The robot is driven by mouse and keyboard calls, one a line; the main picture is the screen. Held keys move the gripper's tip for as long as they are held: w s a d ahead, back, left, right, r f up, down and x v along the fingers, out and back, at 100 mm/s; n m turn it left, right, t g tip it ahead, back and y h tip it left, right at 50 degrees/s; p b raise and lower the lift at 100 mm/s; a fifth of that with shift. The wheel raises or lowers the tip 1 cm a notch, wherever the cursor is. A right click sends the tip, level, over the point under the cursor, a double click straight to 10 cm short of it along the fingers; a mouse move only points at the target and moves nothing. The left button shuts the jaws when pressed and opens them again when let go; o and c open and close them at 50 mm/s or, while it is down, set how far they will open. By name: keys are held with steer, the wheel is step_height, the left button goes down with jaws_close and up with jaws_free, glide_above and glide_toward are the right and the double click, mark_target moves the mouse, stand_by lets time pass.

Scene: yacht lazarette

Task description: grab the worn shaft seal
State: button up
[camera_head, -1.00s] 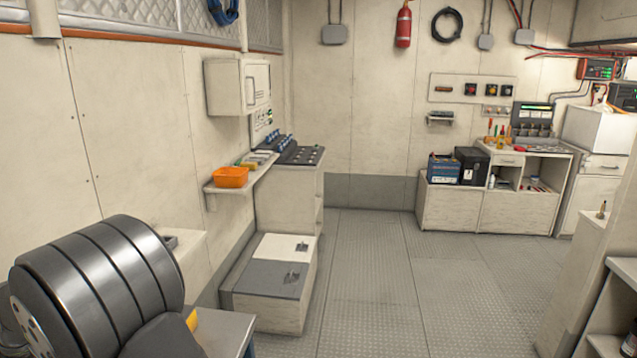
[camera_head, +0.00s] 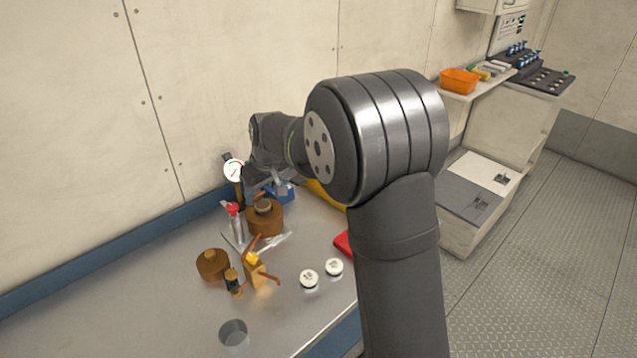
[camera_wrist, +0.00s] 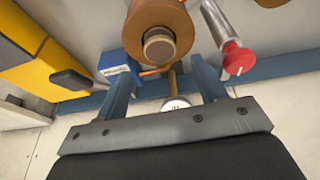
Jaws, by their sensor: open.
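I cannot pick out the worn shaft seal with certainty among the small parts on the metal bench (camera_head: 190,310). My gripper (camera_wrist: 160,62) is open, its two blue-grey fingers apart with nothing held between them. In the wrist view, a brown cylinder with a round metal knob (camera_wrist: 158,30) lies beyond the fingertips. The same kind of brown cylinder (camera_head: 264,218) stands on the bench in the head view, near my arm's end. My arm hides part of the bench there.
On the bench are another brown cylinder (camera_head: 212,265), a brass fitting (camera_head: 256,272), two white-topped round pieces (camera_head: 309,279), a metal cup (camera_head: 233,334), a red-topped tool (camera_head: 233,209) and a pressure gauge (camera_head: 234,170). A wall stands behind. The bench's front left is clear.

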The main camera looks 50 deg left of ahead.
step_height(320, 180, up, 6)
steer(key=a+n+h, duration=0.1)
steer(key=a+h, duration=0.1)
step_height(320, 180, up, 6)
steer(key=n+h, duration=0.1)
steer(key=n, duration=0.1)
glide_above(263, 204)
steer(key=shift+h, duration=0.3)
step_height(263, 204, down, 17)
steer(key=shift+s+r, duration=0.1)
steer(key=shift+c, duration=0.2)
steer(key=c, duration=1)
